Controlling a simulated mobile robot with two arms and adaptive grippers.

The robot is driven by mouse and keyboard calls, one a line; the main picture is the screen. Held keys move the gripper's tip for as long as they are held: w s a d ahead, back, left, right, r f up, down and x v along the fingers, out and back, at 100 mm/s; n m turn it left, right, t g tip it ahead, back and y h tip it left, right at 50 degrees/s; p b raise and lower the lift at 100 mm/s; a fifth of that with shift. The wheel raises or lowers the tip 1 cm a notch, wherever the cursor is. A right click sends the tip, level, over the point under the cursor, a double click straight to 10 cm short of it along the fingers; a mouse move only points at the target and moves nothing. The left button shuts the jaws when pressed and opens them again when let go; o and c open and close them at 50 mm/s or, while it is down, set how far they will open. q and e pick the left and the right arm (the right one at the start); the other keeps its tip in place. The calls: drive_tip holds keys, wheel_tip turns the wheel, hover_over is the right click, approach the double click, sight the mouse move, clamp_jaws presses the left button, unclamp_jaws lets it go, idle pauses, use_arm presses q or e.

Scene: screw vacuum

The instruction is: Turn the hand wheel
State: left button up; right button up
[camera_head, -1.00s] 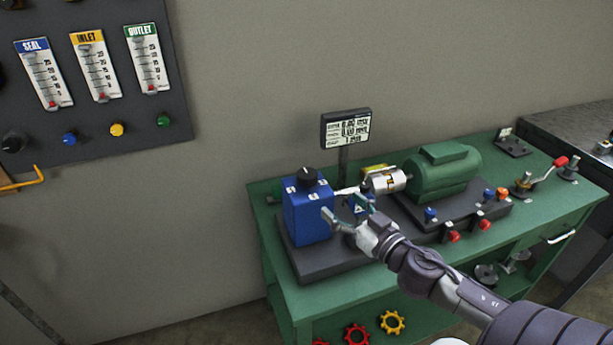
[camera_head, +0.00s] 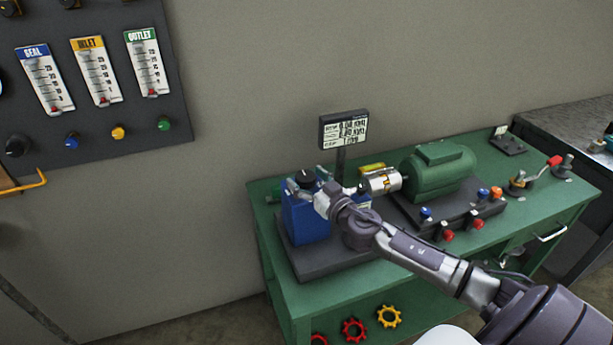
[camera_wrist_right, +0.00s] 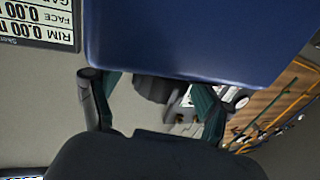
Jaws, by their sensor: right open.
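A blue block-shaped unit (camera_head: 305,222) stands on a dark base on the green bench, with a round black knob (camera_head: 305,176) on top. This knob may be the hand wheel; I cannot tell for sure. My right gripper (camera_head: 307,180) is open at the top of the blue unit, its fingers on either side of the knob. In the right wrist view the blue unit (camera_wrist_right: 200,35) fills the top, and the black knob (camera_wrist_right: 152,88) shows partly between the two open fingers (camera_wrist_right: 152,104). Contact cannot be made out. My left gripper is not in view.
A small display (camera_head: 344,130) stands behind the blue unit. A green motor (camera_head: 438,173) is to its right, with colored knobs in front. Red (camera_head: 354,330) and yellow (camera_head: 388,316) toothed wheels show low at the bench front. A gauge panel (camera_head: 100,130) hangs on the left wall.

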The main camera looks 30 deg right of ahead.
drive_tip(key=c, duration=1.2)
drive_tip(key=shift+o, duration=0.2)
drive_tip(key=shift+m+h, duration=0.3)
drive_tip(key=shift+h, duration=0.2)
drive_tip(key=shift+a+m+h, duration=0.15)
drive_tip(key=shift+m+h, duration=0.45)
drive_tip(key=shift+h, duration=0.4)
drive_tip(key=shift+w+f+m+g+h+b, duration=0.15)
drive_tip(key=shift+m+h+b, duration=0.1)
drive_tip(key=shift+m+h, duration=0.3)
drive_tip(key=shift+s+f+m+g+h+b, duration=0.1)
drive_tip(key=shift+m+g+h+b, duration=0.2)
drive_tip(key=shift+h, duration=0.35)
drive_tip(key=m+g+h+b, duration=0.3)
drive_tip(key=h+b, duration=0.1)
drive_tip(key=b, duration=0.3)
drive_tip(key=m+g+h+b, duration=0.3)
drive_tip(key=m+h+b, duration=0.1)
drive_tip(key=b, duration=0.3)
drive_tip(key=shift+w+a+m+g+h, duration=0.1)
drive_tip(key=shift+m+g+h, duration=0.15)
drive_tip(key=shift+h, duration=0.55)
drive_tip(key=shift+r+m+g+h+b, duration=0.25)
drive_tip(key=shift+m+g+b, duration=0.2)
drive_tip(key=shift+b, duration=0.55)
drive_tip(key=shift+g, duration=0.25)
